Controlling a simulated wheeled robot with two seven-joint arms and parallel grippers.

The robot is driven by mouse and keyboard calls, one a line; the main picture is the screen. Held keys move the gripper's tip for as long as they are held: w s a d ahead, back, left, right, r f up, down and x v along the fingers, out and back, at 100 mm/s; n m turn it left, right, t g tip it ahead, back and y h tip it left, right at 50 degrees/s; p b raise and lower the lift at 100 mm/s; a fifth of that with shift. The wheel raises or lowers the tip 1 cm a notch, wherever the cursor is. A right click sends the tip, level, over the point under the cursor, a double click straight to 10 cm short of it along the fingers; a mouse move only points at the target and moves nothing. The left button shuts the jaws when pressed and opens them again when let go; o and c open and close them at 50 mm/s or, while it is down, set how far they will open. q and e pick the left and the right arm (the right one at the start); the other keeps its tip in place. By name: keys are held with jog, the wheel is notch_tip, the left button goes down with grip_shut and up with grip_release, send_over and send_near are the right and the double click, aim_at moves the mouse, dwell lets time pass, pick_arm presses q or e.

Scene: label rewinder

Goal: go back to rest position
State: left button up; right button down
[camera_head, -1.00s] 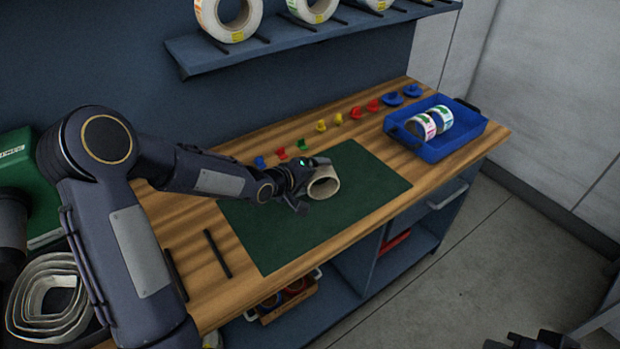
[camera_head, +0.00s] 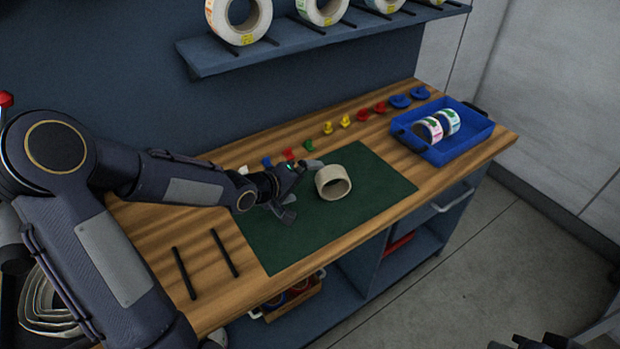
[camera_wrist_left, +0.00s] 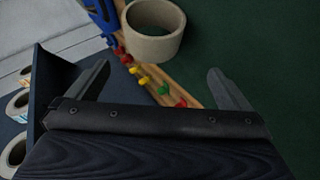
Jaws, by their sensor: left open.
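My left gripper (camera_head: 303,190) is open and empty over the left part of the green mat (camera_head: 372,191). Its two fingers stand wide apart in the left wrist view (camera_wrist_left: 160,88). A beige cardboard ring (camera_head: 333,184) rests on the mat just to the right of the gripper, apart from it. The ring also shows beyond the fingers in the left wrist view (camera_wrist_left: 153,48). A dark part at the bottom right edge of the head view may be my right arm; its fingers cannot be made out.
A blue tray (camera_head: 473,143) with two label rolls stands at the bench's right end. Several coloured pegs line the back of the wooden bench (camera_head: 190,235). A wall shelf (camera_head: 290,47) holds large rolls above. Two black rods (camera_head: 223,252) lie left of the mat.

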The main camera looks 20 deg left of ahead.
pick_arm(q)
jog(key=s+a+r+m+g+y, duration=0.1)
jog(key=s+a+r+m+y, duration=0.15)
jog(key=s, duration=0.35)
jog(key=s+a+r+m+g+y, duration=0.1)
jog(key=s+a+r+g+y, duration=0.1)
jog(key=s+r, duration=0.35)
jog(key=s+d+m+g+h, duration=0.1)
jog(key=s+d+m, duration=0.1)
jog(key=s, duration=0.7)
jog(key=s+d+m+g+h, duration=0.1)
jog(key=s+d+m+h, duration=0.1)
jog(key=s, duration=0.7)
jog(key=shift+d, duration=0.55)
